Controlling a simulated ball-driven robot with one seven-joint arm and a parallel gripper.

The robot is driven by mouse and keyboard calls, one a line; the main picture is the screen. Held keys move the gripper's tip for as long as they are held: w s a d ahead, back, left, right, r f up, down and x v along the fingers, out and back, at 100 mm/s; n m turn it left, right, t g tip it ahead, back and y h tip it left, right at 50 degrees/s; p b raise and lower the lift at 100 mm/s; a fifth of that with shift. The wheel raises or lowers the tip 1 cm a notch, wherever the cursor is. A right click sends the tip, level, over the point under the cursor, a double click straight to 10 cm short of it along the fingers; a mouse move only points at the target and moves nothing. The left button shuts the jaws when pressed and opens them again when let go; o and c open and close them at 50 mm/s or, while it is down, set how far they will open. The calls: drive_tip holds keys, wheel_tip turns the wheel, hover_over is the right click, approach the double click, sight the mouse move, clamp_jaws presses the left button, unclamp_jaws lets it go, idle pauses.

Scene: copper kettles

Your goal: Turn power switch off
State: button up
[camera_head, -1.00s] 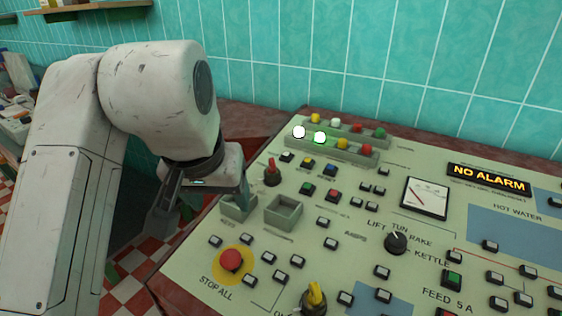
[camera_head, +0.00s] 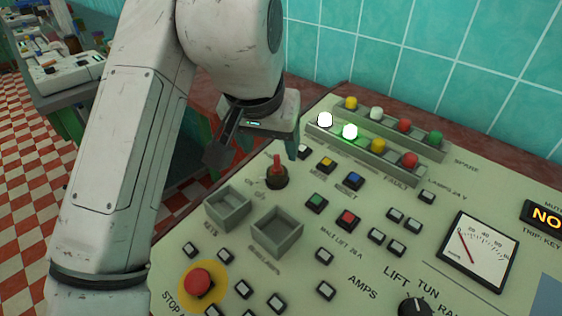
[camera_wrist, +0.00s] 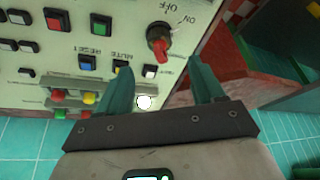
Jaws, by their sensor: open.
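The power switch is a red-handled rotary knob on a dark round base (camera_head: 277,172), near the left edge of the sloped control panel (camera_head: 300,292). ON and OFF lettering lies beside it, and its red handle points up in the head view. In the wrist view the switch (camera_wrist: 158,45) appears just beyond the fingertips, roughly between them. My gripper (camera_wrist: 162,68) is open and empty, its two teal fingers apart. In the head view my gripper hangs behind and above the switch, apart from it.
Yellow, blue, green and red buttons sit right of the switch. Raised lamp rows (camera_head: 375,140) stand behind, with a white and a green lamp lit. Two open grey bins (camera_head: 277,230) and a red stop button (camera_head: 198,282) lie in front. A tiled wall rises behind.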

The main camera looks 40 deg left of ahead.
sight(275, 164)
drive_tip(key=b+x, duration=0.1)
drive_tip(key=x, duration=0.8)
drive_tip(key=shift+f, duration=0.1)
drive_tip(key=c, duration=1.1)
